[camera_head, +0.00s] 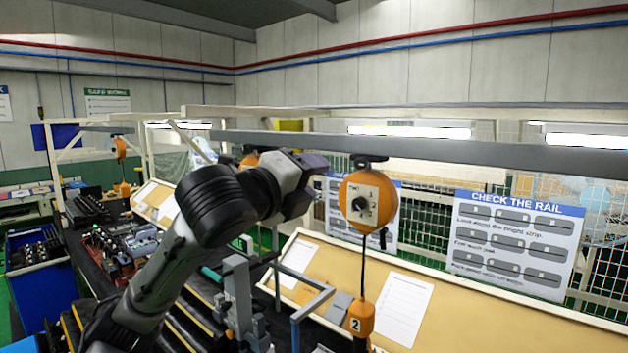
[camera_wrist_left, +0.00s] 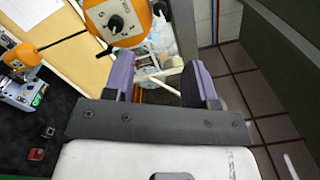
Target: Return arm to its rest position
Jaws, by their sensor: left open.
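My left arm rises from the lower left of the head view, bent at a large black joint. Its left gripper (camera_head: 316,168) is up below the grey overhead rail, just left of an orange round hanging unit (camera_head: 383,212). In the left wrist view, the two purple fingers of the gripper (camera_wrist_left: 158,78) stand apart with nothing held between them. The orange unit also shows there (camera_wrist_left: 133,37), beyond and to the left of the fingers. Whether the gripper touches it I cannot tell. My right gripper is not in view.
The grey rail (camera_head: 450,152) runs across above the arm. A cord drops from the orange unit to an orange handle marked 2 (camera_head: 361,318). A tan board (camera_head: 450,312) with papers and a grey metal fixture (camera_head: 238,290) stand below. A "CHECK THE RAIL" sign (camera_head: 515,243) hangs at right.

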